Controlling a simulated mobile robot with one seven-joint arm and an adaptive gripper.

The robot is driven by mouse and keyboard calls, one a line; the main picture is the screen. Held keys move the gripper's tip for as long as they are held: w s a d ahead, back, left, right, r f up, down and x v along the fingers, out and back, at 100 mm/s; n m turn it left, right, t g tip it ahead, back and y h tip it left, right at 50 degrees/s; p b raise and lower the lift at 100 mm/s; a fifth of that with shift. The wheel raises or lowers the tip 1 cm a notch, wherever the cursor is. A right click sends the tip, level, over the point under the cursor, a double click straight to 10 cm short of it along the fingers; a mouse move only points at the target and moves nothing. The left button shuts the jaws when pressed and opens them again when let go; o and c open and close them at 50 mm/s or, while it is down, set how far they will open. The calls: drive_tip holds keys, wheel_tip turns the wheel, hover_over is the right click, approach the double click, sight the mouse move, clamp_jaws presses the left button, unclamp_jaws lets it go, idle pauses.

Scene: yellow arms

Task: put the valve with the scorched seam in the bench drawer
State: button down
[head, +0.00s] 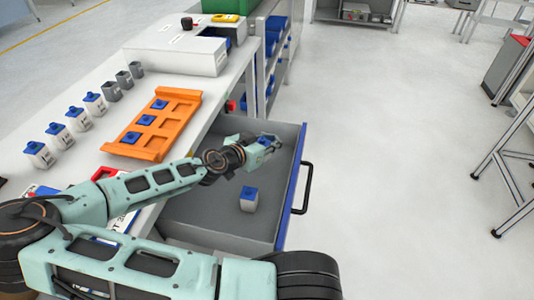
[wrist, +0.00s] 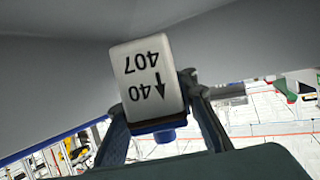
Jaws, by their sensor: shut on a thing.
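My gripper (head: 262,150) is over the far part of the open bench drawer (head: 293,190), which is grey inside with a blue front. It is shut on a white valve (wrist: 150,72) with a blue cap, marked "407", "40" and an arrow; the lettering is upside down in the wrist view. Grey drawer walls show behind it. No scorched seam shows on the face in view; its other sides are hidden. Another white valve with a blue cap (head: 249,200) stands on the drawer floor, nearer than my gripper and apart from it.
An orange tray (head: 183,97) with blue-capped valves lies on the white bench. Several white valves (head: 60,136) and grey parts (head: 124,80) stand in a row left of it. The drawer's black handle (head: 306,188) juts right. The floor beyond is clear.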

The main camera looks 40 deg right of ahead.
drive_tip(key=shift+f+b, duration=0.3)
drive_tip(key=shift+f, duration=1.6)
drive_tip(key=shift+f, duration=0.25)
drive_tip(key=c, duration=1.5)
unclamp_jaws()
drive_tip(key=shift+r, duration=0.1)
drive_tip(key=shift+c, duration=0.2)
drive_tip(key=shift+r, duration=0.1)
drive_tip(key=shift+r, duration=0.15)
drive_tip(key=p+v, duration=0.1)
drive_tip(key=v, duration=1.1)
drive_tip(key=shift+s, duration=0.1)
